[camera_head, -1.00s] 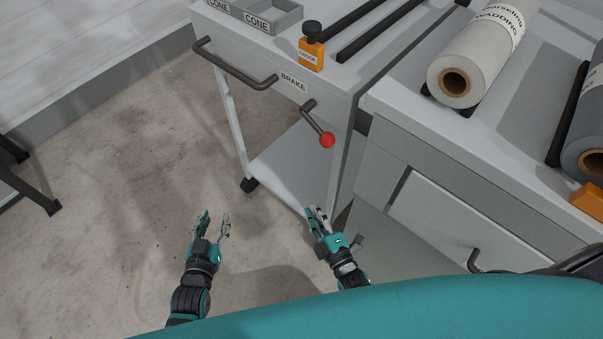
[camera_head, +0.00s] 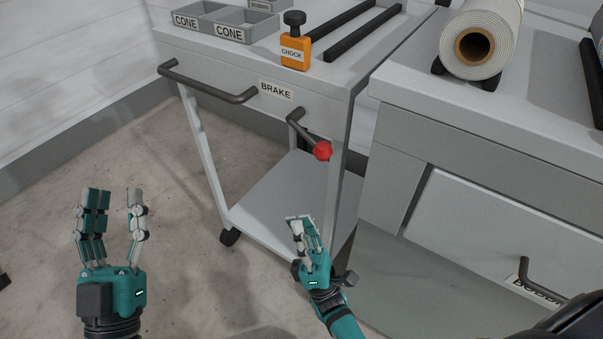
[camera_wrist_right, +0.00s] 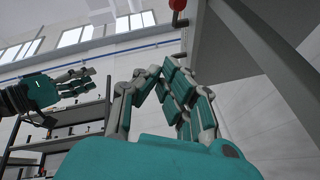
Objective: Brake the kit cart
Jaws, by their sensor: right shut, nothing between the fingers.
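The kit cart (camera_head: 262,108) is a white cart with a lower shelf and casters. Its brake lever (camera_head: 304,132) with a red knob (camera_head: 323,151) sticks out from the front, beside the BRAKE label (camera_head: 276,91). The red knob also shows at the top of the right wrist view (camera_wrist_right: 179,5). My right gripper (camera_head: 303,222) is below the knob and apart from it, in front of the lower shelf. Its fingertips meet with nothing between them. My left gripper (camera_head: 115,195) is raised over the floor at the left, its fingers apart and empty.
A bar handle (camera_head: 205,86) runs along the cart's front left. A white cabinet (camera_head: 480,130) with a roll (camera_head: 480,38) stands close at right. The floor at left is clear.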

